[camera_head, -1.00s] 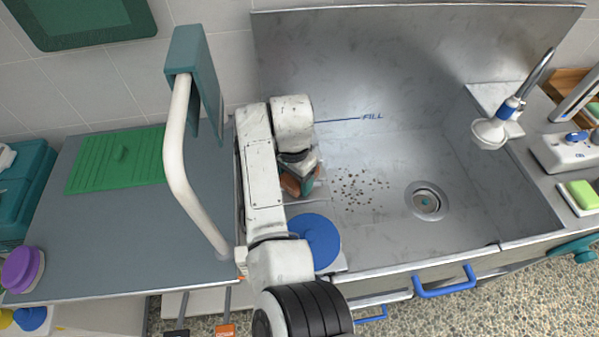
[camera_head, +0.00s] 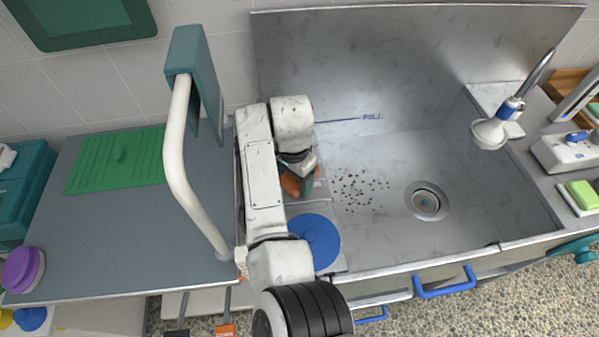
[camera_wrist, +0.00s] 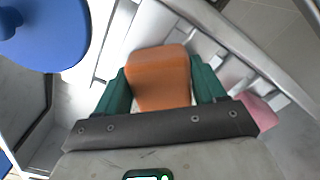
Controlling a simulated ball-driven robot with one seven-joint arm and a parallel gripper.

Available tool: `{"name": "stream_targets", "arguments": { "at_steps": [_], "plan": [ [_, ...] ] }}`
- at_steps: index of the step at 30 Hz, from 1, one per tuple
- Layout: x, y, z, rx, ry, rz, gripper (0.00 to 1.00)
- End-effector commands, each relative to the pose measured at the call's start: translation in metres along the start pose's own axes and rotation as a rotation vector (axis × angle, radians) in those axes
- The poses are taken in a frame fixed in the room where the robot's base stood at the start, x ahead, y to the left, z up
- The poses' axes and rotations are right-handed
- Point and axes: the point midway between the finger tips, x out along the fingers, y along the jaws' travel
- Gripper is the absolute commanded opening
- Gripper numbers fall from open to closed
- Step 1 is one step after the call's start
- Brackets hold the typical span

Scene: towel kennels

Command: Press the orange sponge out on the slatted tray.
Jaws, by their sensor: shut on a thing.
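The orange sponge (camera_wrist: 160,72) is between the two green fingers of my gripper (camera_wrist: 158,90) in the wrist view, and the fingers are shut on it. In the head view the sponge (camera_head: 291,183) shows as a small patch beneath my wrist, beside my gripper (camera_head: 303,184), at the left end of the sink. The slatted tray (camera_wrist: 232,42) lies under and beside the sponge in the wrist view, with pale bars and gaps. Whether the sponge touches the slats cannot be told. In the head view my arm hides most of the tray.
A blue round lid (camera_head: 316,243) lies close to my gripper at the sink's front left. A pink thing (camera_wrist: 259,110) is by the right finger in the wrist view. The sink floor (camera_head: 385,160) is open to the right, with dark specks and a drain (camera_head: 426,201).

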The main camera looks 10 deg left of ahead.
Motion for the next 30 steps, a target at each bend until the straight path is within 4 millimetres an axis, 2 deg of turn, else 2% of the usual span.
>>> {"name": "stream_targets", "arguments": {
  "at_steps": [5,30],
  "plan": [
    [-0.005,0.001,0.001,0.0,-0.003,0.004,0.41],
    [-0.067,0.0,0.0,0.0,0.0,0.001,0.41]
  ]
}}
